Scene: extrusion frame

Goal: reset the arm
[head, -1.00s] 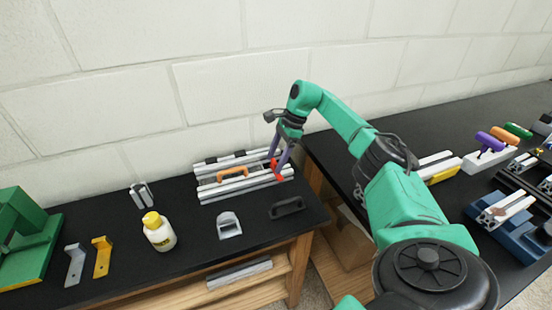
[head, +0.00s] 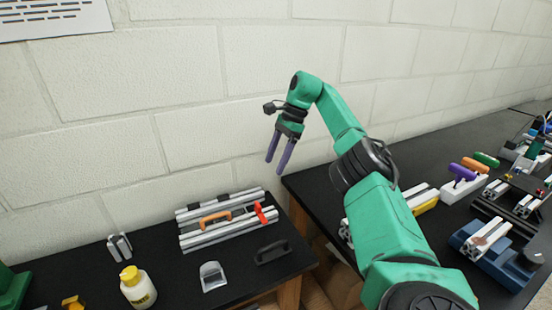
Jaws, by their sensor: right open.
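My right arm reaches up from the lower right in the head view. Its right gripper (head: 280,155) is open and empty, with purple fingers pointing down, and it shows against the wall above the gap between the tables. The silver extrusion frame (head: 232,231) lies on the left black table below and to the left of the gripper, apart from it. An orange handle (head: 214,220) and a red part (head: 260,213) sit on the frame. My left gripper is not in view.
On the left table (head: 175,280) are a black handle (head: 272,252), a grey bracket (head: 212,277), a yellow-capped bottle (head: 138,288) and a small metal piece (head: 120,246). The right table (head: 430,150) holds fixtures and coloured handles. A brick wall (head: 210,80) stands behind.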

